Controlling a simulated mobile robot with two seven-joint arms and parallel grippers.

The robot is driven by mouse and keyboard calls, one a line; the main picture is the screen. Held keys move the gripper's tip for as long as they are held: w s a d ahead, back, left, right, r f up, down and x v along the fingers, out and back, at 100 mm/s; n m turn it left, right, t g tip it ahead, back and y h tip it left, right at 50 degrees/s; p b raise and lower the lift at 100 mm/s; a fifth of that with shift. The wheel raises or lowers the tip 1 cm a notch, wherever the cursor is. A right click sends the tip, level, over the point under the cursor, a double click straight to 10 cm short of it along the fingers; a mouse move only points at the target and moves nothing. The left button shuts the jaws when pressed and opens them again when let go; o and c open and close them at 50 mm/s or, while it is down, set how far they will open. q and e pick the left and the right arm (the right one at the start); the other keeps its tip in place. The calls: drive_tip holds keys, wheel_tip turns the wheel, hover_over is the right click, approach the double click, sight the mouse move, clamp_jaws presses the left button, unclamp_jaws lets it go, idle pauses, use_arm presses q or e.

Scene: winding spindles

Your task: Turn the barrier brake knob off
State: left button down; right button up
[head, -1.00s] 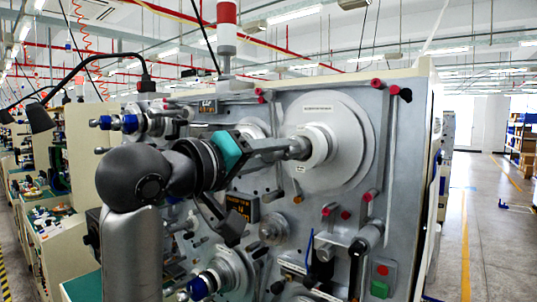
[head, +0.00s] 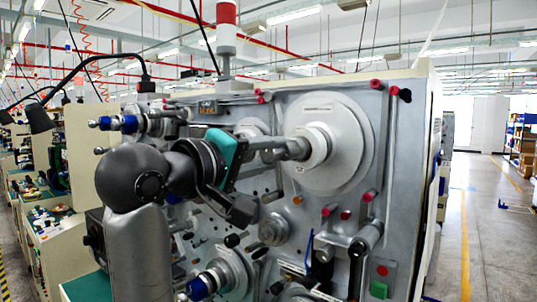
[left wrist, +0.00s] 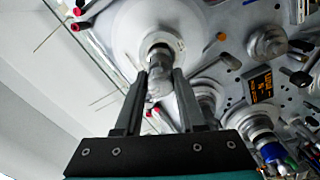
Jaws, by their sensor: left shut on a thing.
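The barrier brake knob appears to be the grey metal knob (head: 301,148) on the white hub of a big pale disc (head: 340,150), high on the machine's front panel. It also shows in the left wrist view (left wrist: 158,82), between the fingertips. My left gripper (head: 290,149), with a teal body, reaches in from the left and is shut on the knob; the fingers hide part of it. It also shows in the left wrist view (left wrist: 160,84), with one finger on each side of the knob. Knob markings are not readable. My right gripper is not in view.
The panel carries red-tipped pegs (head: 369,196), a lower spindle with a blue end (head: 200,287) and a green push button (head: 379,290). A blue-ended spindle (head: 130,123) juts out at upper left. Open floor (head: 485,230) lies to the right.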

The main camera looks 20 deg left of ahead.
use_arm(q)
drive_tip(key=c, duration=0.5)
unclamp_jaws()
drive_tip(key=shift+s, duration=0.1)
drive_tip(key=b+v, duration=0.6)
drive_tip(key=v, duration=0.9)
drive_tip(key=shift+r, duration=0.1)
